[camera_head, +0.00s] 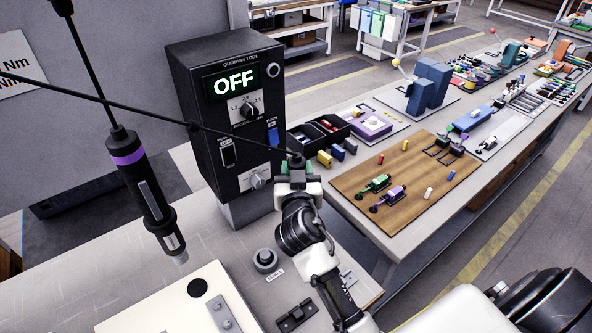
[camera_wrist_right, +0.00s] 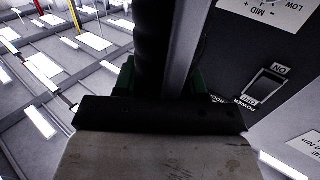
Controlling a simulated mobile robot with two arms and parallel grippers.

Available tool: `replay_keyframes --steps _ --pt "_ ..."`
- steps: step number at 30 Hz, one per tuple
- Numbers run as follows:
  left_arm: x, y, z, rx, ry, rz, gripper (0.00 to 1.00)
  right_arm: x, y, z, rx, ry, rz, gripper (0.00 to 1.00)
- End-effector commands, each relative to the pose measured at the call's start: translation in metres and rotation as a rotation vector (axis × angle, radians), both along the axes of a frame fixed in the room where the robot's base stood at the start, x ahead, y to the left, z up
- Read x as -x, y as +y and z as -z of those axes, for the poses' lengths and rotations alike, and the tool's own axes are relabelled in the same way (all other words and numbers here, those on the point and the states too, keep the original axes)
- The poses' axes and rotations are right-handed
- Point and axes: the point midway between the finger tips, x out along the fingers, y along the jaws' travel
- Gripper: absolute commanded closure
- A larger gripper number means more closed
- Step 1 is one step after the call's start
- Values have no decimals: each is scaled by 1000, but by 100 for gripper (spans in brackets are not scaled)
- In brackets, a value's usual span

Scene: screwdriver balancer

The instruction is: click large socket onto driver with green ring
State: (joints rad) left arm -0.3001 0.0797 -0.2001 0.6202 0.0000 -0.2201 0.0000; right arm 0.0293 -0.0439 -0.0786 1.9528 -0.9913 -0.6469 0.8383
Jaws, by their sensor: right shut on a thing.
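My right gripper (camera_head: 298,190) is in front of the dark control box and is shut on a black driver. The driver's top (camera_head: 297,161) shows at the end of a black cord, with green patches beside it. Its black body (camera_wrist_right: 152,50) also shows in the right wrist view, with green on both sides. Its lower end is hidden behind my gripper and arm. A dark grey round socket piece (camera_head: 265,260) stands on the bench below, beside a small label that seems to read SMALL. I cannot make out a large socket. My left gripper is not in view.
A driver with a purple ring (camera_head: 150,190) hangs at the left. The control box (camera_head: 225,105) displays OFF and stands close behind my right gripper. A pale plate (camera_head: 170,305) lies at the front left. A wooden board (camera_head: 400,190) with small parts is on the right bench.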

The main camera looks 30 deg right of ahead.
Motion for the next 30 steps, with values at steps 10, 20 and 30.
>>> replay_keyframes --steps 10,20,30 --pt "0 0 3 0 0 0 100 0 -1 3 -1 0 3 100" --pt "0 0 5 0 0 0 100 0 -1 5 -1 0 3 100" --pt "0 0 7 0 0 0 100 0 -1 7 -1 0 3 100"
